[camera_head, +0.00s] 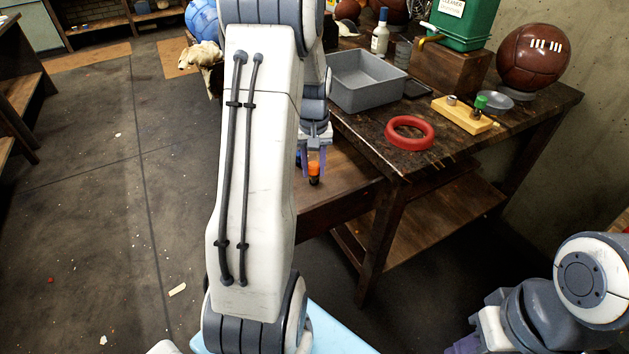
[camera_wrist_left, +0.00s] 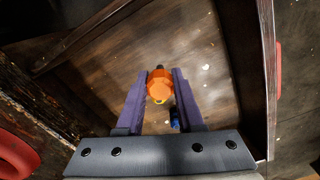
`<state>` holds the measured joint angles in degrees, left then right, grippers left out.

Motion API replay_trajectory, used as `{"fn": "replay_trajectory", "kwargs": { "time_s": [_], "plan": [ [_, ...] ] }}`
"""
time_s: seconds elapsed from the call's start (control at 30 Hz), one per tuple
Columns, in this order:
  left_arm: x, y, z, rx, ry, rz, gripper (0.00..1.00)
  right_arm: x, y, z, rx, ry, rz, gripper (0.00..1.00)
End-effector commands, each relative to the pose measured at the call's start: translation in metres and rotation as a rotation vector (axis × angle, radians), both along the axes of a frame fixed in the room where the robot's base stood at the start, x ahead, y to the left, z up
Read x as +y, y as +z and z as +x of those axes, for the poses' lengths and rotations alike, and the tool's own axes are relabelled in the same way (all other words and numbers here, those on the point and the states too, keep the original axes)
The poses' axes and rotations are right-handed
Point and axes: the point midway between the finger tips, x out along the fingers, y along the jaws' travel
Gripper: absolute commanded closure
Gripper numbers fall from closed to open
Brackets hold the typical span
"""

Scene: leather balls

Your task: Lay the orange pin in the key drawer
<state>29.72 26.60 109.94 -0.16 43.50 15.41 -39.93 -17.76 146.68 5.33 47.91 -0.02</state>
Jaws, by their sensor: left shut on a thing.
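My left gripper (camera_head: 313,165) is shut on the orange pin (camera_head: 314,174), which has an orange top and a dark lower part. In the left wrist view the pin (camera_wrist_left: 160,86) sits between the two purple fingers, seen from above. The pulled-out wooden drawer (camera_head: 345,192) lies below and around it; its floor (camera_wrist_left: 215,75) and side wall (camera_wrist_left: 268,60) show in the left wrist view. I cannot tell whether the pin touches the drawer floor. My right arm is at the lower right of the head view, its fingers not clearly seen.
A small blue thing (camera_wrist_left: 174,118) shows near the right finger.

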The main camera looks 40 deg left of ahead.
Motion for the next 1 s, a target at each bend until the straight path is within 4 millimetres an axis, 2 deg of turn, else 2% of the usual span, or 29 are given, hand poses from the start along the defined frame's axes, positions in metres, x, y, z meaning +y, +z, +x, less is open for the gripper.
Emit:
{"fn": "replay_trajectory", "kwargs": {
  "time_s": [0.03,0.1,0.37,0.57,0.93,0.97,1.0],
  "plan": [
    [0.001,-0.013,-0.002,0.004,0.003,-0.003,1.0,0.0,-0.002,0.0,0.0,0.0,0.0,0.7],
    [0.002,-0.025,-0.002,0.004,0.004,-0.002,1.0,0.0,-0.003,0.0,0.0,0.0,0.0,0.7],
    [0.002,-0.047,-0.002,0.002,0.004,-0.001,1.0,0.0,-0.006,0.0,0.0,0.0,0.0,0.7],
    [0.001,-0.075,-0.001,0.003,0.002,-0.001,1.0,0.0,-0.009,0.0,0.0,0.0,0.0,0.7],
    [0.0,-0.08,0.0,-0.001,0.0,0.001,1.0,0.0,-0.01,0.0,0.0,0.0,0.0,0.7],
    [0.0,-0.08,0.0,-0.001,0.0,0.001,0.6,0.0,-0.01,0.0,0.0,0.0,0.0,0.7],
    [0.0,-0.079,0.0,-0.001,0.0,0.001,0.45,0.0,-0.01,0.0,0.0,0.0,0.0,0.7]
  ]
}}
